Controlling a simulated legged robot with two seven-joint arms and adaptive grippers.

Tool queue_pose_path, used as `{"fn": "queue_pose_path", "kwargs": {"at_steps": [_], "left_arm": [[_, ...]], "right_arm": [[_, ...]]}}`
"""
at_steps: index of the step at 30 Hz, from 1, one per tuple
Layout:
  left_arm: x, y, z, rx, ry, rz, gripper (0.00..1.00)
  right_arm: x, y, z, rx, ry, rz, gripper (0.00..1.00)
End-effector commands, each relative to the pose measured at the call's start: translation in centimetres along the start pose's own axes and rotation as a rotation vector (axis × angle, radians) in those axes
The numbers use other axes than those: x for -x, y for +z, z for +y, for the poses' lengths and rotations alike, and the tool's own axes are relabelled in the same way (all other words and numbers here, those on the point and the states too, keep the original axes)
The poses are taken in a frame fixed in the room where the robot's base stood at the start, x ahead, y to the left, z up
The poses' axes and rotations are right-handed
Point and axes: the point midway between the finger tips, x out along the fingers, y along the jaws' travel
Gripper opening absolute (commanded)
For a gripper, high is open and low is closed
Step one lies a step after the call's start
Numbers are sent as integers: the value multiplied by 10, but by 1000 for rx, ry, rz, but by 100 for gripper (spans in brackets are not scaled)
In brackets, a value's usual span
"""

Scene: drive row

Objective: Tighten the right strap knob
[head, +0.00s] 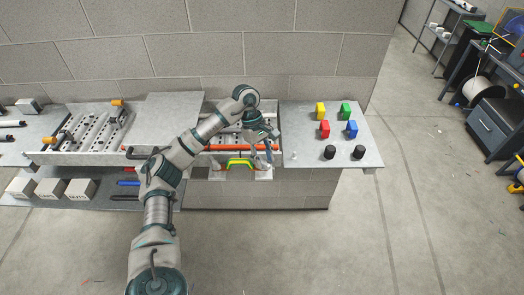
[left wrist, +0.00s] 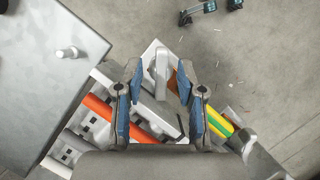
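The drive fixture has an orange-red bar (head: 228,147) and a yellow-and-green handle (head: 240,162) at its front. My left gripper (head: 266,155) is over the right end of this fixture, pointing down. In the left wrist view, a grey bar-shaped knob (left wrist: 161,62) on a pale plate appears between the two fingers of my left gripper (left wrist: 158,82). The fingers are spread, with a gap on each side of the knob. I cannot tell how far above the knob the fingertips are. The orange bar also shows in the left wrist view (left wrist: 97,106). My right gripper is not in view.
A metal tray (head: 85,135) is at left. White boxes (head: 80,188) sit on the lower shelf. A block wall stands behind.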

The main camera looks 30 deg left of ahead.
Motion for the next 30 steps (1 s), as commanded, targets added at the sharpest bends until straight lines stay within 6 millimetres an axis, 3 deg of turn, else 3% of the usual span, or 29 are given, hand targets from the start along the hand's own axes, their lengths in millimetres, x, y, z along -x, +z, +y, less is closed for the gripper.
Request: {"fn": "queue_pose_path", "kwargs": {"at_steps": [5,15,22,30], "left_arm": [[25,0,1,1,4,0,39],[95,-2,2,1,6,1,39],[115,-2,2,0,2,-1,39],[118,-2,2,-1,1,-2,39]], "right_arm": [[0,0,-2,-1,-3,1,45],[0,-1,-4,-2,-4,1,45],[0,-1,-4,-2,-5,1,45],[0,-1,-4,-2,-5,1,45]]}}
